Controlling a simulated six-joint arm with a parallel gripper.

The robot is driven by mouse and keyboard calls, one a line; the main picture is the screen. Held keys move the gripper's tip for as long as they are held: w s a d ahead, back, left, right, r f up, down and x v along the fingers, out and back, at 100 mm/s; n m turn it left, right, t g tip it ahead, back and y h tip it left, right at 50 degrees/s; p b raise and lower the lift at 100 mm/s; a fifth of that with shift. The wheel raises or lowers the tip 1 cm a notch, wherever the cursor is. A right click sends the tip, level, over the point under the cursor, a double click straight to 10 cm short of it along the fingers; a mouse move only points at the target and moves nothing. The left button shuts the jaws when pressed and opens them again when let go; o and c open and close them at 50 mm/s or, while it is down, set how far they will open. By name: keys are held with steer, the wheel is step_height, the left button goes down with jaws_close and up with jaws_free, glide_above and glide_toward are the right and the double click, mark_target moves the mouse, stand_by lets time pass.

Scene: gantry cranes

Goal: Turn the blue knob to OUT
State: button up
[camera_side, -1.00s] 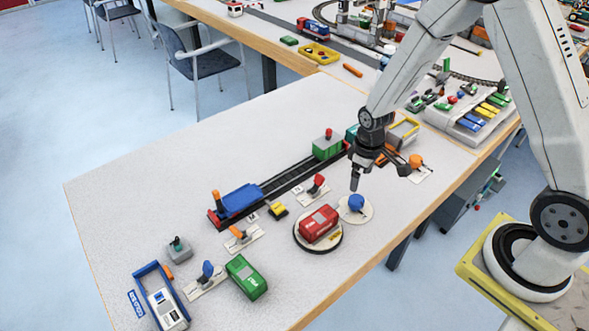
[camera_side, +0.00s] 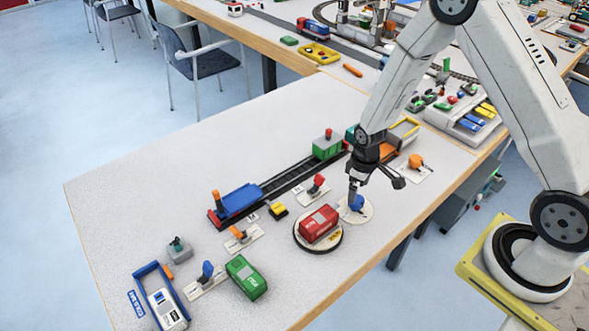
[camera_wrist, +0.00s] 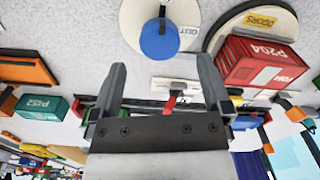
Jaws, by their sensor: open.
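The blue knob (camera_side: 357,203) stands on a round white plate (camera_side: 367,211) near the table's front edge. In the wrist view the blue knob (camera_wrist: 160,42) shows at the top middle, with a small dark pointer at its upper edge. A label (camera_wrist: 187,32) that seems to read OUT lies on the plate to its right. My gripper (camera_side: 375,191) is open, low over the plate. One finger overlaps the knob in the side view; I cannot tell whether it touches. In the wrist view the knob lies beyond and between the fingertips of my gripper (camera_wrist: 161,64).
A red container (camera_side: 319,223) sits on a round dark-rimmed disc (camera_side: 299,238) close left of the knob. A red lever (camera_side: 317,184) and an orange knob (camera_side: 415,161) stand nearby. A track with a blue wagon (camera_side: 240,199) runs behind.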

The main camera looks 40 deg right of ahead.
mark_target(357, 198)
steer(key=shift+f, duration=2.15)
steer(key=c, duration=1.3)
